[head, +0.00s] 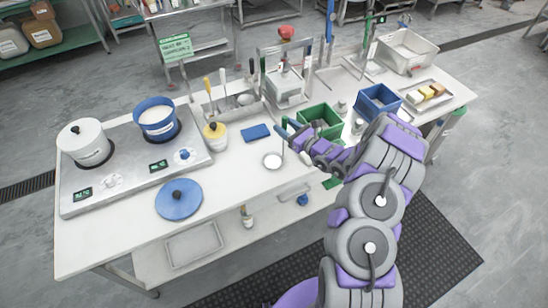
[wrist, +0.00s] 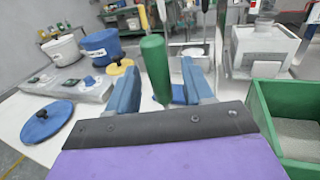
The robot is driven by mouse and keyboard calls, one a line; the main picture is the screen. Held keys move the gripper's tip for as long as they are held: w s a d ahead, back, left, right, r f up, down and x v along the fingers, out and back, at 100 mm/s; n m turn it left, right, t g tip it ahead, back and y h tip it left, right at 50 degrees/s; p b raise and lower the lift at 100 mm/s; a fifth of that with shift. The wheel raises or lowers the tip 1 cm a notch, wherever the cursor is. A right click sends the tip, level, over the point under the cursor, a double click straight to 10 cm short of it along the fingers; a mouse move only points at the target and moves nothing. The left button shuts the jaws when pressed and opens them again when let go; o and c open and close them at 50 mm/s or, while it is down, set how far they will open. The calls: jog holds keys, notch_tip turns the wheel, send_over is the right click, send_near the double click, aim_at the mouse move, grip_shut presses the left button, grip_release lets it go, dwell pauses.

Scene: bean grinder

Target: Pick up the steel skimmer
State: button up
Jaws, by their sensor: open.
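The steel skimmer's round pale disc (head: 272,161) shows over the white counter in the head view, with a thin rod rising from it to a green handle (head: 284,123). The green handle (wrist: 155,65) looks upright, slightly tilted, in the wrist view. My gripper (head: 291,132) is at the handle. In the wrist view my gripper (wrist: 160,78) is open, with one blue finger on each side of the handle. I cannot tell whether either finger touches it. The skimmer's lower part is hidden in the wrist view.
A green bin (head: 318,118) and a blue bin (head: 378,103) stand right of the gripper. A grey grinder (head: 285,85) stands behind. A yellow-lidded pot (head: 215,138) and blue sponge-like block (head: 256,132) are left. The counter's front left has a blue lid (head: 179,201) and free room.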

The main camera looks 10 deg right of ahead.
jog(key=x, duration=0.2)
jog(key=shift+w+f, duration=0.15)
jog(key=shift+w, duration=0.2)
jog(key=shift+a, duration=0.3)
jog(key=shift+d, duration=0.15)
grip_shut()
